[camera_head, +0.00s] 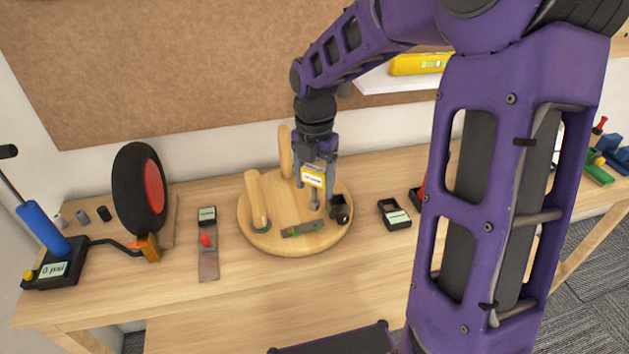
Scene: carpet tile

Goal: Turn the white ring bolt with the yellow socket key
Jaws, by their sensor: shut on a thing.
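My gripper (316,169) points down over a round wooden board and is shut on the yellow socket key (313,180), which has a white label. The key's grey shaft (314,201) hangs upright below the fingers, over the right half of the board (265,213). I cannot make out the white ring bolt; it may be hidden by the key, and whether the shaft's lower end touches anything is too small to tell.
The board carries upright wooden pegs (256,199), a grey bar (302,229) at its front and a small black block (341,208) close right of the key. A black tray (394,215) stands to the right. A red-hubbed wheel (141,192) and blue pump (42,226) stand left.

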